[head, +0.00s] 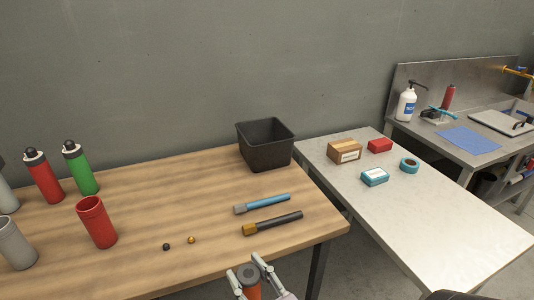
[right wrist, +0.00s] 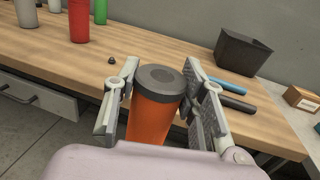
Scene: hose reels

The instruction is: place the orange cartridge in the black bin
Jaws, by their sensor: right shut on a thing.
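The orange cartridge (right wrist: 154,112) has a dark grey round cap and stands roughly upright between the fingers of my right gripper (right wrist: 160,100) in the right wrist view. The right gripper is shut on it. In the head view this gripper (head: 253,274) is at the bottom, in front of the wooden table's front edge, with the cartridge's cap (head: 248,272) between its fingers. The black bin (head: 266,144) stands open at the back right corner of the wooden table, beyond the gripper. It also shows in the right wrist view (right wrist: 242,52). My left gripper is not in view.
The wooden table (head: 150,200) bears a blue-handled tool (head: 263,203), a black-handled tool (head: 273,223), two small balls, and red, green and grey cylinders at left. A pale table (head: 440,215) with boxes and tape stands right.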

